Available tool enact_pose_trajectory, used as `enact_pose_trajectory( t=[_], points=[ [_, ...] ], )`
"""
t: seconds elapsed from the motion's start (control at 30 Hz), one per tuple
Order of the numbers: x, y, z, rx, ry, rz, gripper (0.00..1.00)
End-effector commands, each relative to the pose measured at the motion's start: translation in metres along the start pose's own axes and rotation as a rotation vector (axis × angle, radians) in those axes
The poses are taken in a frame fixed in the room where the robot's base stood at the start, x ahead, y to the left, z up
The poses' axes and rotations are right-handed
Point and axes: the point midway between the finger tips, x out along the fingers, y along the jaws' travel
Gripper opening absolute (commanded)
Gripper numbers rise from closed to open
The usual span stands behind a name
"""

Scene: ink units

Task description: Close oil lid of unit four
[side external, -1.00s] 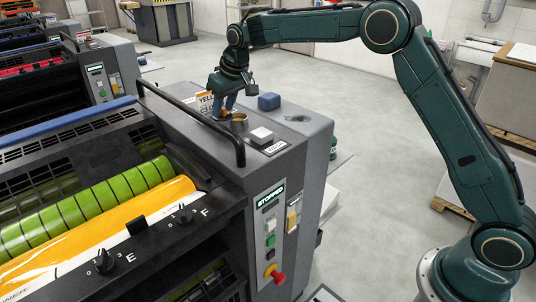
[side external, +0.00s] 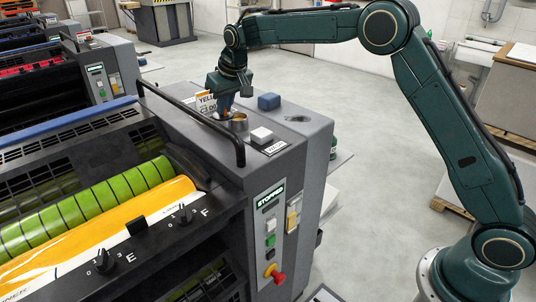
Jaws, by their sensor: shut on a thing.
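My gripper (side external: 224,108) points down over the top of the grey side housing of the nearest unit, just left of and behind a small brass oil cup (side external: 239,122). The mouth of the cup shows and looks uncovered. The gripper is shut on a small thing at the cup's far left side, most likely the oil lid. The fingers hide most of it, and its tilt cannot be told. The unit's number does not show clearly.
A black handrail (side external: 200,118) runs along the left edge. A red knob (side external: 276,275) is on the front panel.

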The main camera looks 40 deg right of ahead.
Motion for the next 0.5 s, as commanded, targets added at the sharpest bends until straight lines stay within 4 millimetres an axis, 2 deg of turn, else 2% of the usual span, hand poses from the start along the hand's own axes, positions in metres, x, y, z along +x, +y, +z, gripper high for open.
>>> enact_pose_trajectory(
  t=[0.5],
  points=[
    [-0.0010, 0.0058, 0.0006, 0.411, 0.002, 0.169, 0.00]
  ],
)
